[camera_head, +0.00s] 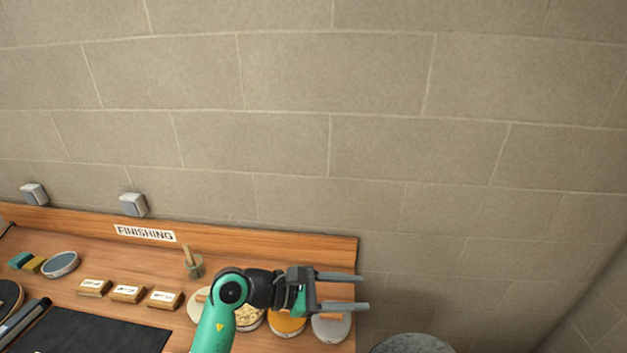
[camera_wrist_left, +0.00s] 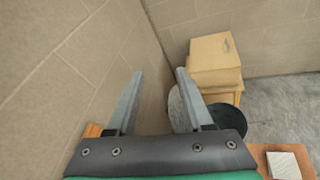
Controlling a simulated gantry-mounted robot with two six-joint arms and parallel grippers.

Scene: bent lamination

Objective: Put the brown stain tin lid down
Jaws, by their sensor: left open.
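My left gripper (camera_head: 364,292) is open and empty above the right end of the wooden bench, its fingers pointing right past the bench edge. It also shows in the left wrist view (camera_wrist_left: 160,74), with nothing between the fingers. Below it are round tins or lids: an orange one (camera_head: 286,327), a grey one (camera_head: 331,329), a pale one (camera_head: 198,306) and one with yellowish contents (camera_head: 248,321), partly hidden by my arm. I cannot tell which, if any, is the brown stain tin lid. My right gripper is not in view.
The bench (camera_head: 228,262) has a back board with a "FINISHING" label (camera_head: 145,233). Labelled blocks (camera_head: 127,293), a small pot with a handle (camera_head: 194,268), a shallow dish (camera_head: 60,264) and a dark mat (camera_head: 95,333) lie left. Cardboard boxes (camera_wrist_left: 213,60) stand beyond the bench.

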